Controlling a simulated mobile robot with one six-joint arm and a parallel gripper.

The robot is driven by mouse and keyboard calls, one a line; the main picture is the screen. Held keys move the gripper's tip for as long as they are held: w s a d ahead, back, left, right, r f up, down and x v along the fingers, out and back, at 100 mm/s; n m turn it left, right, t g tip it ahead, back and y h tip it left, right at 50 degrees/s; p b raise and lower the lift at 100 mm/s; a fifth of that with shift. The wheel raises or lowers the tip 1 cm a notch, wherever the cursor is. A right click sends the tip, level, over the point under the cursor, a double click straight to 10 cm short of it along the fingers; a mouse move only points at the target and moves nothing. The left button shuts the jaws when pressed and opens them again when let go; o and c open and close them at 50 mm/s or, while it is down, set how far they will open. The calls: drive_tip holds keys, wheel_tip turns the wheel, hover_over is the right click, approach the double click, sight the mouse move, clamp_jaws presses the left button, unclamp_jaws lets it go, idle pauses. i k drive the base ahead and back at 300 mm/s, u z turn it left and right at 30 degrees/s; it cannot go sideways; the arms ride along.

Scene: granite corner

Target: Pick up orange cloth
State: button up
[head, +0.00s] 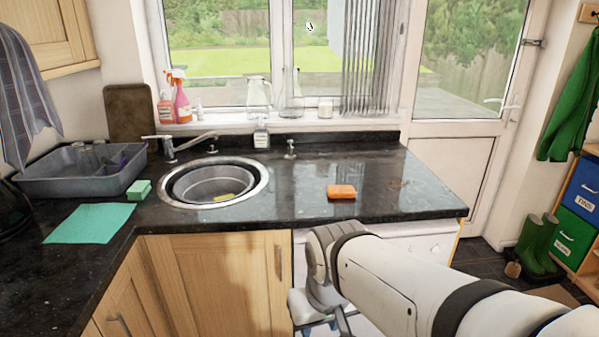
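The orange cloth (341,191) lies as a small, thick folded block on the dark granite counter (310,205), near its front edge and right of the sink. My gripper (335,327) is at the bottom of the head view, in front of the counter and below its top, apart from the cloth. Only part of the gripper shows, as the frame's lower edge cuts off its fingers. I cannot see whether it is open or shut.
A round sink (214,183) with a tap (180,146) is left of the cloth. A green cloth (90,223), a green sponge (139,190) and a grey dish tub (82,172) are farther left. The counter right of the orange cloth is clear.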

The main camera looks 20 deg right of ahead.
sight(334, 192)
drive_tip(key=z, duration=0.35)
drive_tip(key=i, duration=1.4)
drive_tip(key=z, duration=0.3)
drive_tip(key=k, duration=0.85)
drive_tip(key=z, duration=0.2)
drive_tip(key=i, duration=0.9)
drive_tip(key=u, duration=0.05)
